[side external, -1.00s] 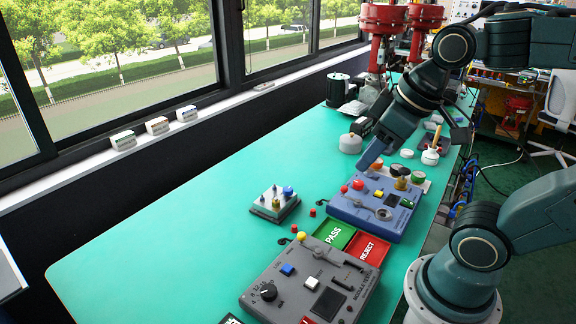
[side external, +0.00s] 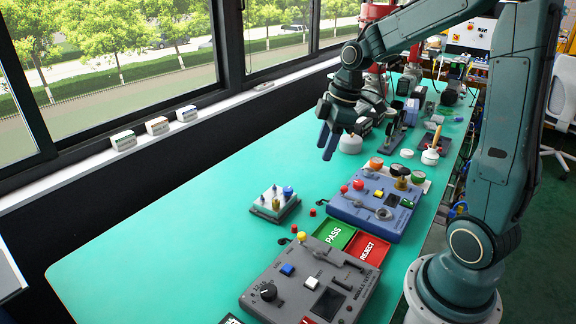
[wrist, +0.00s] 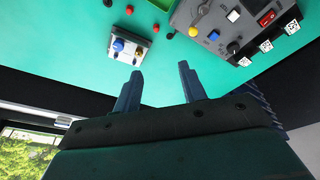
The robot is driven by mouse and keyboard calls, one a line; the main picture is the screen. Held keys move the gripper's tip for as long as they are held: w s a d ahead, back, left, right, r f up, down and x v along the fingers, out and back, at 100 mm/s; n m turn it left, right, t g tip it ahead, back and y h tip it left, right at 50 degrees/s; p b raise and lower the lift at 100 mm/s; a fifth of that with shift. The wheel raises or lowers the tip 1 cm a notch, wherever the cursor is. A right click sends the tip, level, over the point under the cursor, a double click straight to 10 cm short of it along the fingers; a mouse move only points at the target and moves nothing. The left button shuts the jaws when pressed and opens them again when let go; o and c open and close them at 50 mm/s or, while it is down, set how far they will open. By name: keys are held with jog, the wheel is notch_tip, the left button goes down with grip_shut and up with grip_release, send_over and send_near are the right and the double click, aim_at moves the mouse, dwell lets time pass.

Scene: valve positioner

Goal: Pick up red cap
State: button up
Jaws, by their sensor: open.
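I cannot tell which is the task's cap. My gripper (side external: 327,145) hangs above the mat behind the fixture and left of the blue box. In the wrist view its fingers (wrist: 160,68) are apart with nothing between them.
The light fixture (side external: 273,208) holds a blue cap and metal pegs. Green PASS (side external: 336,234) and red REJECT (side external: 367,249) trays lie before the grey module (side external: 290,285). The mat's left side is clear.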

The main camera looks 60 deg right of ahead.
jog(key=w+d+f+n+y, duration=0.2)
jog(key=w+d+f+n, duration=0.1)
jog(key=d+f, duration=0.7)
notch_tip(320, 180, down, 3)
jog(key=shift+d+r+n+y, duration=0.15)
jog(key=shift+d+n+y, duration=0.15)
jog(key=shift+n, duration=0.5)
send_over(313, 210)
jog(key=s+d, duration=0.1)
jog(key=d, duration=0.1)
jog(key=shift+d+f, duration=0.1)
jog(key=shift+f, duration=3.9)
jog(key=shift+x, duration=2.55)
grip_shut()
